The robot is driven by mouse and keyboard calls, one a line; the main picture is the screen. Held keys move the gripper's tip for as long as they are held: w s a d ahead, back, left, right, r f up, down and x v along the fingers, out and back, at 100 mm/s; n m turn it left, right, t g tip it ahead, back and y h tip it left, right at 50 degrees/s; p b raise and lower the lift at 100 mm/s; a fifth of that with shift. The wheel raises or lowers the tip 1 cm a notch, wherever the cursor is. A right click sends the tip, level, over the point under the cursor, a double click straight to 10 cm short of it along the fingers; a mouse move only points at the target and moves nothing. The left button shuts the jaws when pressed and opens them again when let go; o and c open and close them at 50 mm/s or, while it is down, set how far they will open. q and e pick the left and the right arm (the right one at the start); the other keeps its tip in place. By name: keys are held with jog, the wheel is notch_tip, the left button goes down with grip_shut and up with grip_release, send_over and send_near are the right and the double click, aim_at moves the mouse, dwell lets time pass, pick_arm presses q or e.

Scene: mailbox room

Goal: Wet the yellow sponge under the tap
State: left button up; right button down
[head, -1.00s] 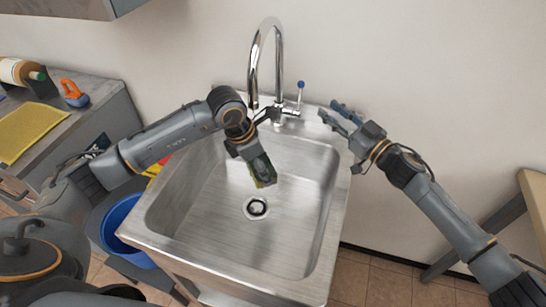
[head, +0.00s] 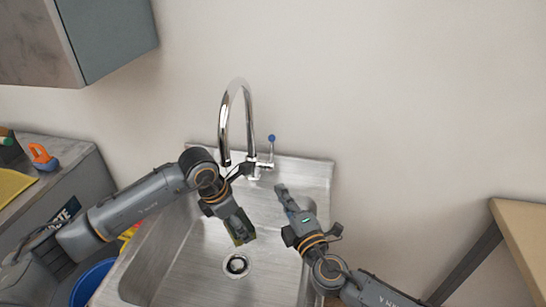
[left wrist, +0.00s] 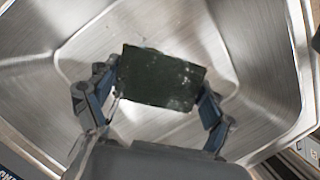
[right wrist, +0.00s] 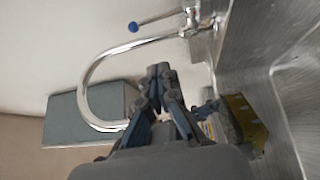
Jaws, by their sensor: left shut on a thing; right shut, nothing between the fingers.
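My left gripper (head: 238,222) is shut on the sponge (head: 240,232) and holds it inside the sink basin, near the drain and below the tap spout. The left wrist view shows the sponge's dark green face (left wrist: 162,78) between the fingers. Its yellow side shows in the right wrist view (right wrist: 245,122). The chrome tap (head: 249,112) arches over the back of the sink. Its lever ends in a blue knob (head: 271,138). No water stream is visible. My right gripper (head: 282,190) is shut and empty, right of the tap and apart from the lever.
The steel sink (head: 190,262) has a drain (head: 236,265). A blue bucket (head: 92,282) stands at its left. A side counter (head: 75,152) holds an orange-handled item (head: 42,157). A wooden tabletop (head: 525,235) is at right. A cabinet (head: 110,35) hangs at upper left.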

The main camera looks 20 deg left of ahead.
aim_at(271, 155)
jog(key=w+d+r+x, duration=0.1)
jog(key=d+x, duration=0.1)
jog(key=x, duration=1)
jog(key=shift+w+t, duration=0.3)
jog(key=shift+w, duration=0.2)
